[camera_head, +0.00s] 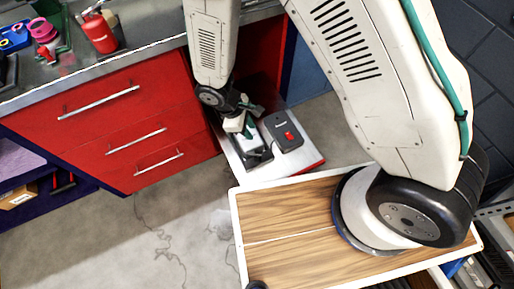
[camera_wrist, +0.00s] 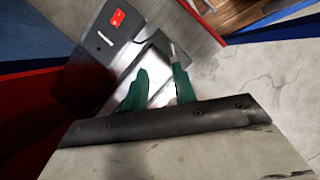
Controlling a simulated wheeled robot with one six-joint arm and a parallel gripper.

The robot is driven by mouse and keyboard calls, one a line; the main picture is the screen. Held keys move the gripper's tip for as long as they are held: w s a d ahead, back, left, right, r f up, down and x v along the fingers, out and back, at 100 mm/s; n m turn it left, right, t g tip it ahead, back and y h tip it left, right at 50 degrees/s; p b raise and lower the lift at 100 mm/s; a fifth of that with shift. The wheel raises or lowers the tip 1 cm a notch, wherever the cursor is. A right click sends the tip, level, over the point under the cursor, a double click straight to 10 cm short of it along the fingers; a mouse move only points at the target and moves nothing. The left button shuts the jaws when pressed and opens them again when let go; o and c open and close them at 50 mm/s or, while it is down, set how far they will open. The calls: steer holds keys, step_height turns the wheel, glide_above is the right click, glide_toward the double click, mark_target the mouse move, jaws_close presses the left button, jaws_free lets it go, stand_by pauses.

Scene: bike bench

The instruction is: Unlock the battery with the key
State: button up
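My gripper (camera_wrist: 158,72) points down at a low bench top, its two green fingers apart. In the head view my gripper (camera_head: 247,128) is over a silver-and-black unit (camera_head: 252,152), which looks like the battery in its holder. The silver unit (camera_wrist: 160,92) shows between and beyond the fingers in the wrist view. I cannot tell whether the fingers touch it. A thin grey piece lies by the right fingertip; I cannot tell whether it is the key. No key shows clearly elsewhere.
A dark box (camera_head: 284,130) with a red switch lies right of the unit; it also shows in the wrist view (camera_wrist: 98,58). A red drawer cabinet (camera_head: 120,125) stands left. A wood-topped surface (camera_head: 285,262) is in front. Open concrete floor (camera_head: 150,235) lies left of it.

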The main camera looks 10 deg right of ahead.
steer(key=shift+n, duration=0.4)
steer(key=x, duration=0.3)
steer(key=s+a+x, duration=0.1)
steer(key=x, duration=0.7)
steer(key=shift+s+a+f, duration=0.25)
steer(key=shift+a, duration=0.05)
jaws_close()
